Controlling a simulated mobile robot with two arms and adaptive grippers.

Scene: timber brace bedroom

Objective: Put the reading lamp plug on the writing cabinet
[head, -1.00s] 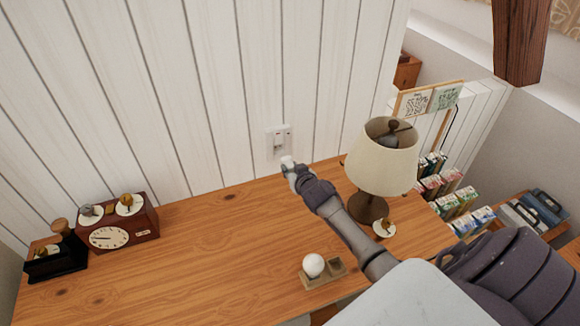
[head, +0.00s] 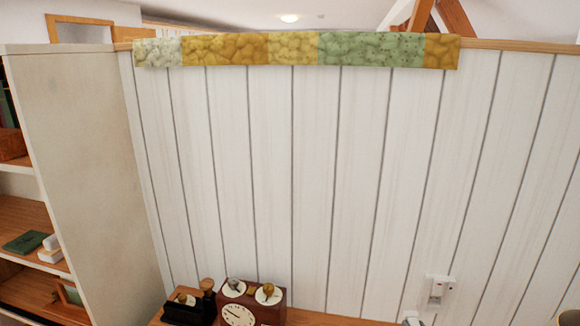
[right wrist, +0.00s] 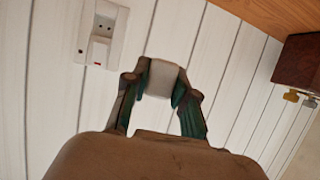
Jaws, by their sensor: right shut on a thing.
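The white reading lamp plug (right wrist: 160,78) is between the fingers of my right gripper (right wrist: 160,92) in the right wrist view. The gripper is shut on it, in front of the white plank wall and apart from the wall socket (right wrist: 103,35). In the head view only the plug's pale top (head: 411,317) shows at the bottom edge, left of and below the socket (head: 438,290). The wooden top of the writing cabinet (head: 345,321) shows as a thin strip there, and at the top right of the wrist view (right wrist: 275,14). My left gripper is not in view.
A brown clock box (head: 262,303) and a black stand (head: 183,309) are on the cabinet's left part. An open shelf (head: 30,222) stands at the far left. A patterned cloth (head: 295,50) hangs along the wall's top. Most of the cabinet top is out of frame.

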